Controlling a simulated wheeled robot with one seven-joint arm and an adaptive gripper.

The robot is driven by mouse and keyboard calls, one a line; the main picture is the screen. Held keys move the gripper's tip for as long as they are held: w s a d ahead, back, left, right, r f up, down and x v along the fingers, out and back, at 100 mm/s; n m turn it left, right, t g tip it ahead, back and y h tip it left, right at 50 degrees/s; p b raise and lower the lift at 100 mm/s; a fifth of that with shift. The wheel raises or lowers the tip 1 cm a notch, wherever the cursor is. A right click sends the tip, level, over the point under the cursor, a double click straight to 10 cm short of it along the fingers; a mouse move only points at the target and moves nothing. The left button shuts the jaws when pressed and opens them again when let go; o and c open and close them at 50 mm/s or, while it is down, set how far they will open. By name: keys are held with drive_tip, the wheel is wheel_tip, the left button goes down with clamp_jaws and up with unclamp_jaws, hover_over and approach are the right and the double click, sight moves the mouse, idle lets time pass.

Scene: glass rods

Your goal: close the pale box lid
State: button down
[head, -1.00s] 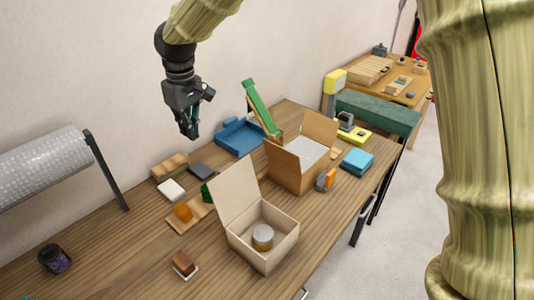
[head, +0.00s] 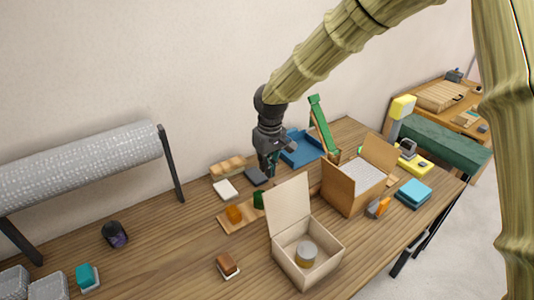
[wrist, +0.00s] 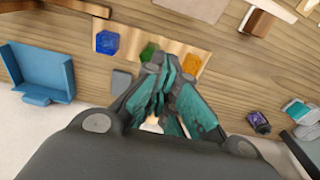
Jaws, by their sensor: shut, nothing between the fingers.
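The pale box (head: 311,262) stands on the wooden table with its lid (head: 290,212) open, raised upright on the side towards the wall. A round tin with a grey top (head: 306,253) sits inside it. My gripper (head: 273,172) is above the table, behind and to the left of the raised lid, apart from it. In the wrist view my gripper's teal fingers (wrist: 165,110) are together and hold nothing. Part of a pale box (wrist: 195,8) shows at the top of the wrist view, cut off by the edge.
A brown cardboard box (head: 350,190) with open flaps stands right of the pale box. A wooden board with coloured pieces (head: 232,220) lies left of the lid. A blue tray (head: 302,150) and green stand (head: 324,127) are behind.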

drive_tip(key=s+d, duration=0.1)
drive_tip(key=s+d+r+p, duration=0.1)
drive_tip(key=shift+s+r, duration=0.15)
drive_tip(key=shift+s, duration=0.15)
